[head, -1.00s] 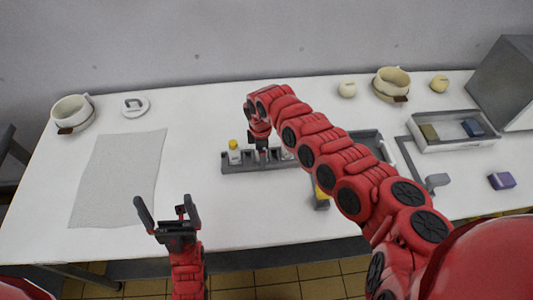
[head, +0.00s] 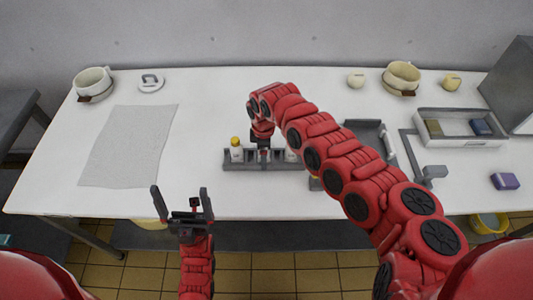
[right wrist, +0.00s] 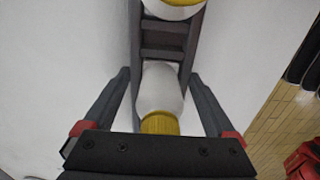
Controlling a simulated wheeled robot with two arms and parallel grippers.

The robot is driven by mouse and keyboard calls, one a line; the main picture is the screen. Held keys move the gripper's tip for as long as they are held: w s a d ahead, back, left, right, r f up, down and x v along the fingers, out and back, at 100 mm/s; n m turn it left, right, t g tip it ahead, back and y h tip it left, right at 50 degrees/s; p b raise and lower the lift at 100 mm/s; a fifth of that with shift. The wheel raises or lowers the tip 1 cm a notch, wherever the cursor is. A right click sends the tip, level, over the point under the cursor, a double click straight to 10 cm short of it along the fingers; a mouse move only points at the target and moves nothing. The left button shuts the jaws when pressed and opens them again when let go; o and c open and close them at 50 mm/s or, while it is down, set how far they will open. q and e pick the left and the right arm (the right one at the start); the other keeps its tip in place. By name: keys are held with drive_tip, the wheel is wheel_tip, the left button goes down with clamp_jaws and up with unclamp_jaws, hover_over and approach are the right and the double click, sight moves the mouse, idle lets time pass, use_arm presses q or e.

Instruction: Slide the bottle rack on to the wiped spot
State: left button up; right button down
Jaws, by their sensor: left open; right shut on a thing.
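The bottle rack (head: 242,166) is a long dark grey holder on the white table, mid-table in the head view. A white bottle with a yellow cap (head: 236,150) stands in its left end; another pale bottle shows further right, partly behind my arm. My right gripper (head: 263,150) is shut on the rack; in the right wrist view its fingers lie either side of the rack (right wrist: 162,40), with a yellow-capped bottle between them. A pale grey speckled rectangle (head: 128,145) lies left of the rack, apart from it; I cannot tell whether it is the wiped spot. My left gripper (head: 182,208) is open and empty near the front edge.
At the back left are a cream cup (head: 93,82) and a small white round piece (head: 151,83). On the right are a cream bowl (head: 402,76), a grey tray (head: 470,128) and a purple block (head: 505,181). The table between rack and rectangle is clear.

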drive_tip(key=shift+s, duration=0.1)
unclamp_jaws()
drive_tip(key=shift+a, duration=0.1)
drive_tip(key=shift+r, duration=0.25)
wheel_tip(320, 180, up, 17)
drive_tip(key=b, duration=0.3)
drive_tip(key=shift+f+b, duration=0.1)
drive_tip(key=shift+b, duration=0.2)
